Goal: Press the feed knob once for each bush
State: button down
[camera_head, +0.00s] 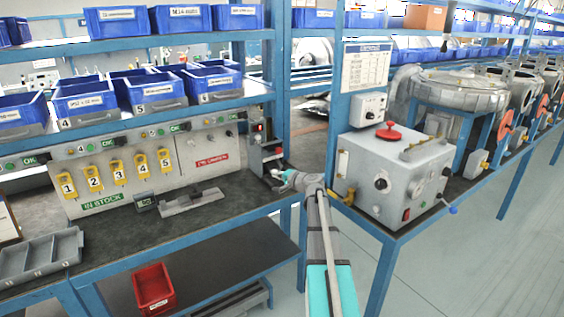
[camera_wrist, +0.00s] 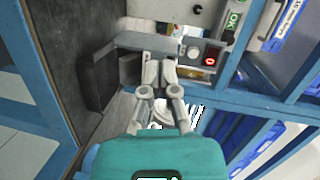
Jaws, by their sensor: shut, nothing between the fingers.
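My gripper (camera_head: 279,178) is shut and empty at the right end of the bench, just in front of a small grey feeder unit (camera_head: 264,152) by the blue post. In the wrist view my closed fingers (camera_wrist: 160,68) point at this unit. Its face there carries a pale round knob (camera_wrist: 193,53), which looks like the feed knob, beside a lit red display (camera_wrist: 210,61). The fingertips are left of the knob in that view; whether they touch the unit I cannot tell. A small yellowish area (camera_wrist: 197,74) shows below the knob, too blurred to identify. No bush is clearly visible.
Numbered yellow tags (camera_head: 117,167) hang on the back panel. A grey divided tray (camera_head: 40,258) is at the bench's left front, and a red bin (camera_head: 153,288) sits below. A grey machine box (camera_head: 395,175) with a red knob stands right of my arm.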

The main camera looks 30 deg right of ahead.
aim_at(279, 152)
jog(key=s+d+m+t+h+b, duration=0.1)
jog(key=d+m+t+h+b, duration=0.1)
jog(key=d, duration=0.9)
jog(key=shift+m+h, duration=0.7)
jog(key=shift+m, duration=0.3)
jog(key=shift+d, duration=0.1)
jog(key=w, duration=1.4)
